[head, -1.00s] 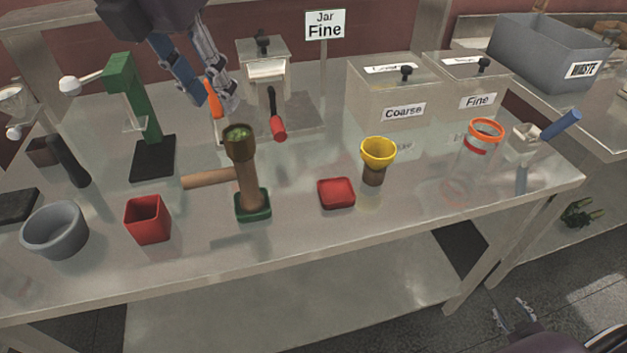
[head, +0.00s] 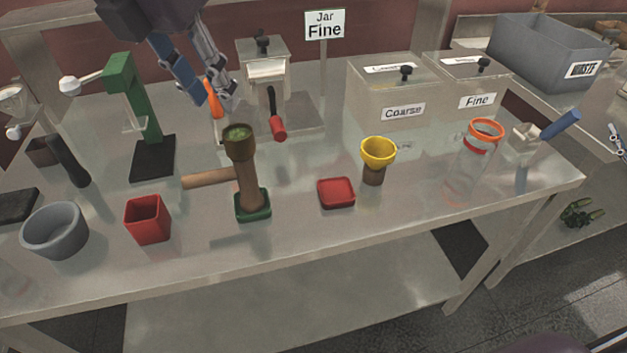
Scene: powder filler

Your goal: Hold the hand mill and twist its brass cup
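The hand mill stands upright on the table left of centre. It has a brown body (head: 248,183), a wooden handle (head: 210,178) pointing left and a green base (head: 253,205). Its brownish brass cup (head: 239,145) is on top, with green bits inside. My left gripper (head: 211,103) is above the table behind the mill, up and left of the cup and apart from it. Its fingers are spread, with an orange-handled tool showing between them; I cannot tell any contact. My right gripper (head: 618,142) shows only partly at the right edge, far from the mill.
A green stand (head: 122,85), red cup (head: 146,220) and grey bowl (head: 53,230) are on the left. A red lid (head: 336,193), yellow funnel (head: 378,150) and clear jar (head: 467,172) are on the right. Labelled bins (head: 395,95) stand behind.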

